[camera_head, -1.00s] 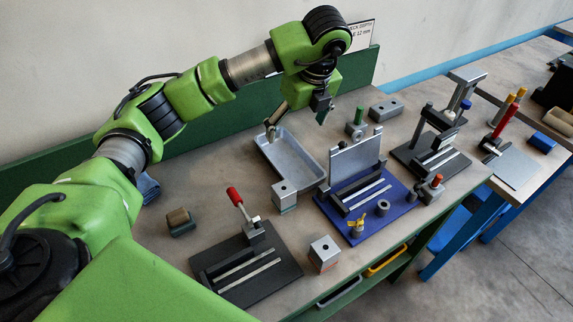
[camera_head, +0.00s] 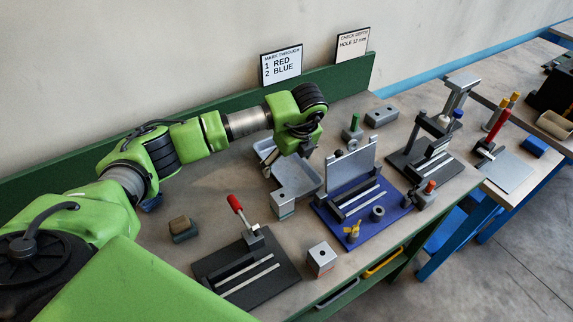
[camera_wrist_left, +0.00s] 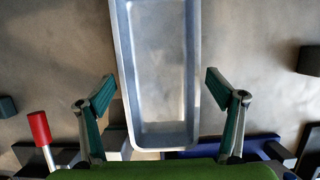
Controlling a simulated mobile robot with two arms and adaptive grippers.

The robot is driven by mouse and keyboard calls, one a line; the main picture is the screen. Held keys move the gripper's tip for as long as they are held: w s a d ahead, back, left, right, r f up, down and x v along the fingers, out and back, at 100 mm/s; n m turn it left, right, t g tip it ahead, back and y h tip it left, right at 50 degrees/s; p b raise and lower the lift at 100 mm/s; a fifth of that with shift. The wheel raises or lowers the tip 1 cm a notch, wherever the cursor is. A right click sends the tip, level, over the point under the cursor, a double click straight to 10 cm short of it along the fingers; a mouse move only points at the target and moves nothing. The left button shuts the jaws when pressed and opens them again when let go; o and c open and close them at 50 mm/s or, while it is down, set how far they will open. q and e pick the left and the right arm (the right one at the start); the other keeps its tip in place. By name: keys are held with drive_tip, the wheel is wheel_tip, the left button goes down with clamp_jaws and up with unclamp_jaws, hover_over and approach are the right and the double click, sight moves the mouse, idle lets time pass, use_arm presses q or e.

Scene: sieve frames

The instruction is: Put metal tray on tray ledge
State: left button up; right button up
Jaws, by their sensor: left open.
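The metal tray (camera_head: 302,182) is a shallow grey pan lying on the workbench, left of the blue fixture. My left gripper (camera_head: 288,158) is low over it, and my wrist hides part of the tray. In the left wrist view the tray (camera_wrist_left: 160,60) runs lengthwise between the two spread fingers of my left gripper (camera_wrist_left: 160,88). The fingers stand outside its long sides with gaps, so the gripper is open and holds nothing. I cannot tell which part is the tray ledge. My right gripper is not in view.
A blue fixture (camera_head: 348,206) with an upright grey plate stands close right of the tray. A metal block (camera_head: 282,204) sits just in front of it. A black fixture (camera_head: 222,265) with a red-handled clamp (camera_head: 236,204) is nearer. A green back panel (camera_head: 225,105) runs behind the bench.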

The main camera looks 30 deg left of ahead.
use_arm(q)
drive_tip(key=shift+a+f, duration=0.1)
drive_tip(key=shift+f, duration=0.4)
drive_tip(key=c, duration=1.7)
drive_tip(key=shift+w+r, duration=0.1)
drive_tip(key=shift+c, duration=0.7)
drive_tip(key=shift+r, duration=0.1)
